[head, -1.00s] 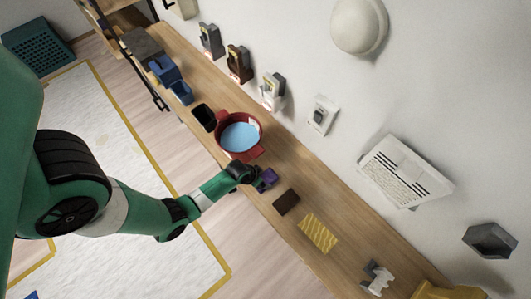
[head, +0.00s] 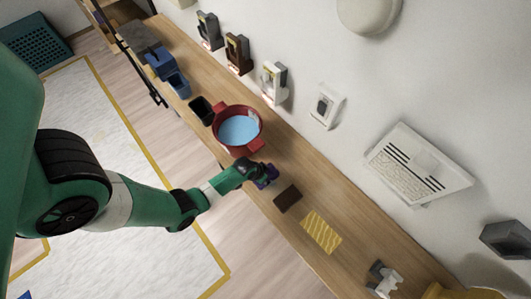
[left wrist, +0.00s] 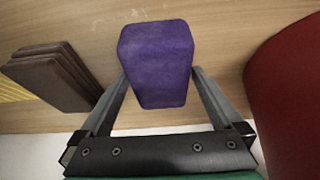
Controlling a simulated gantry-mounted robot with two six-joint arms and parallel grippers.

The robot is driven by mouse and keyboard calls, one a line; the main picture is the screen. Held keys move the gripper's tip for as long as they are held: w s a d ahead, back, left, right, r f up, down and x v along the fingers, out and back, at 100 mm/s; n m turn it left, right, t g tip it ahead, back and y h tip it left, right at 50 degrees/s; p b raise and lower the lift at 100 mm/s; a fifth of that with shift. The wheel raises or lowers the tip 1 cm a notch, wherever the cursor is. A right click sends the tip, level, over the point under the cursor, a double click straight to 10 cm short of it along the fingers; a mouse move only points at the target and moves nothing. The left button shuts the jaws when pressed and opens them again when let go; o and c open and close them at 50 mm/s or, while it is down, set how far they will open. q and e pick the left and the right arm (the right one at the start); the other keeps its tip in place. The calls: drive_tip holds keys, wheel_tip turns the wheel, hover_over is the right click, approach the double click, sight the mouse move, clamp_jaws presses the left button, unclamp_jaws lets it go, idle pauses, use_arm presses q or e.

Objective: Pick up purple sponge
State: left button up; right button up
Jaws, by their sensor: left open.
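The purple sponge (left wrist: 157,62) lies on the wooden shelf between the fingers of my left gripper (left wrist: 160,88) in the left wrist view. The fingers are open, one on each side of the sponge. In the head view the purple sponge (head: 270,174) shows just beyond my left gripper (head: 258,176), which partly hides it. My right gripper is not in view.
A red pot (head: 224,144) with blue liquid stands beside the sponge. A dark brown block (head: 288,198) and a yellow striped pad (head: 321,232) lie on its other side. The wall with mounted devices (head: 327,105) runs behind the shelf.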

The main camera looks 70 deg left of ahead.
use_arm(q)
drive_tip(key=shift+f, duration=0.25)
idle(0.3)
drive_tip(key=c, duration=1.2)
